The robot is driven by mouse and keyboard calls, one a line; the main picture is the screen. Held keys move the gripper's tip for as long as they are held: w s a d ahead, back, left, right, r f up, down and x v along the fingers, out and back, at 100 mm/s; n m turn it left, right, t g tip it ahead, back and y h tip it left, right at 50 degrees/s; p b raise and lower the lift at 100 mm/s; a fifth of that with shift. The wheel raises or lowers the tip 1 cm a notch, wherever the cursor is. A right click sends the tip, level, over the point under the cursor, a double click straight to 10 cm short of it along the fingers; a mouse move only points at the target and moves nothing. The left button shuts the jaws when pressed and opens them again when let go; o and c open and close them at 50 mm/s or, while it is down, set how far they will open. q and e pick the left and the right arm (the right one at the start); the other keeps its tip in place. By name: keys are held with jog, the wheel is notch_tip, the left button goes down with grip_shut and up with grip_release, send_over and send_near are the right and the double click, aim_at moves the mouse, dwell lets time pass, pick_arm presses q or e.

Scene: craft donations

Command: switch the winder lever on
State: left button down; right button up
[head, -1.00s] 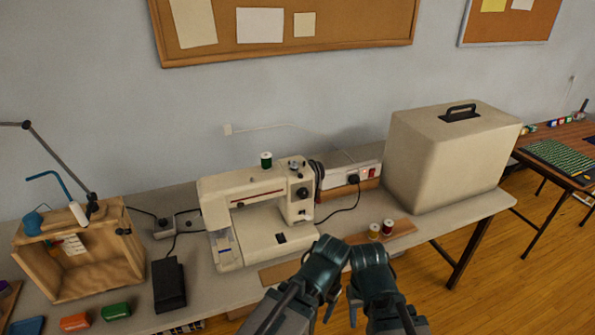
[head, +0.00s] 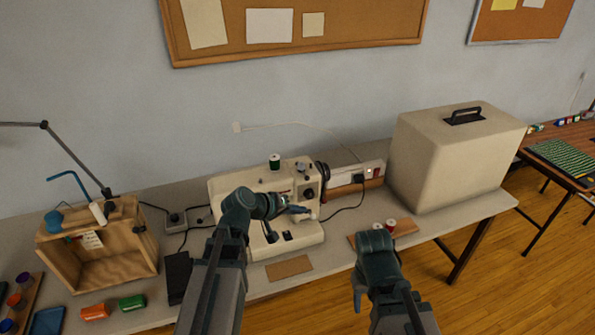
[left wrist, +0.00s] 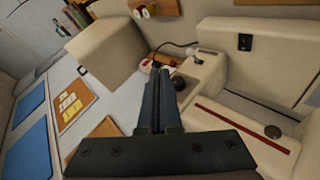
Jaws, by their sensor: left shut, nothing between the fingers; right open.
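The cream sewing machine (head: 226,188) stands on the table, partly hidden by my left arm. A small grey round part (head: 303,169) sits on its top right, near the dark handwheel (head: 322,172). I cannot make out the winder lever for certain. A dark dial (head: 309,193) is on its front. My left gripper (head: 303,210) is shut and empty in front of the machine's right-hand column. In the left wrist view, its closed fingers (left wrist: 160,92) point towards that column; contact cannot be told. My right gripper (head: 358,296) is open, low at the table's front edge.
A white power strip (head: 345,176) with a red switch lies right of the machine. A large beige case (head: 445,165) stands beyond it. Thread spools (head: 391,224) stand on a brown mat near my right gripper. A wooden box (head: 123,268) and black pedal (head: 178,277) are left.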

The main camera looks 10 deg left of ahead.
pick_arm(q)
jog(key=w+a+r+n+t+y+p, duration=0.1)
jog(key=w+a+r+n+t, duration=0.2)
jog(key=a+r, duration=0.4)
jog(key=a+n+t, duration=0.1)
jog(key=a, duration=0.2)
jog(key=shift+w, duration=0.2)
jog(key=s+d+f+b+x, duration=0.1)
jog(key=b+x, duration=0.4)
jog(key=x, duration=0.8)
jog(key=shift+s+d+b, duration=0.25)
jog(key=shift+d+b, duration=0.05)
jog(key=shift+d, duration=0.2)
